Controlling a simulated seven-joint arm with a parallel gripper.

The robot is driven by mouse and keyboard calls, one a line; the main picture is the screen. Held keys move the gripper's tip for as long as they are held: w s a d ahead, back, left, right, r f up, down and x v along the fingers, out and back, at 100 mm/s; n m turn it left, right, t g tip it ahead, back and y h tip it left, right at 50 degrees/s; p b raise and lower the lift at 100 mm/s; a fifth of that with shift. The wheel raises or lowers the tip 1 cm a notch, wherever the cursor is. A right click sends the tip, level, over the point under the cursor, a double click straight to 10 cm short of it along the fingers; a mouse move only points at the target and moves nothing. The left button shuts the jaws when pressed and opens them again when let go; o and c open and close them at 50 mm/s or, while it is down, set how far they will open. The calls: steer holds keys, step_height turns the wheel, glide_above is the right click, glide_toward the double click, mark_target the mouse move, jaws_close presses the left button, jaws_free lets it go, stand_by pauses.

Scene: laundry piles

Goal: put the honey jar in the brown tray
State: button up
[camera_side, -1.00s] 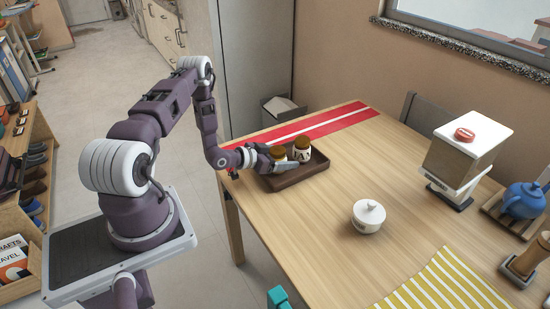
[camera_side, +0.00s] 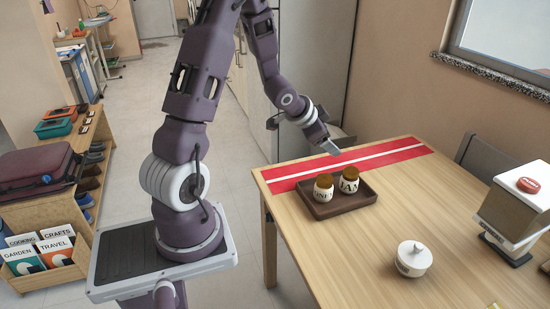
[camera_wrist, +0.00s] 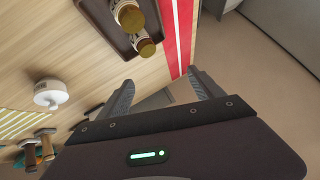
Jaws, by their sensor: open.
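The honey jar (camera_side: 323,188), a cream jar with a brown lid and a partly readable label, stands upright in the brown tray (camera_side: 346,207). A similar jar labelled JAM (camera_side: 349,180) stands close to its right in the same tray. My gripper (camera_side: 331,148) is open and empty, raised above and behind the jars, over the table's back edge. The wrist view shows the spread fingers (camera_wrist: 162,88) with nothing between them. Both jars and the tray (camera_wrist: 98,28) show at its top; the labels cannot be read there.
A red-and-white runner (camera_side: 390,154) lies along the table's back edge behind the tray. A white lidded pot (camera_side: 413,259) stands to the front right, and a box-shaped dispenser (camera_side: 514,212) at the far right. The table in front of the tray is clear.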

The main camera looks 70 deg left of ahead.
steer(key=s+d+r+n+g, duration=0.1)
steer(key=s+d+r+n, duration=0.1)
steer(key=s+d+r, duration=1.15)
steer(key=s+d+r+g+h, duration=0.1)
steer(key=s+d+h, duration=0.1)
steer(key=s+d, duration=0.8)
steer(key=shift+s+r+g+h, duration=0.25)
steer(key=shift+s+g+h, duration=0.15)
steer(key=shift+s, duration=0.15)
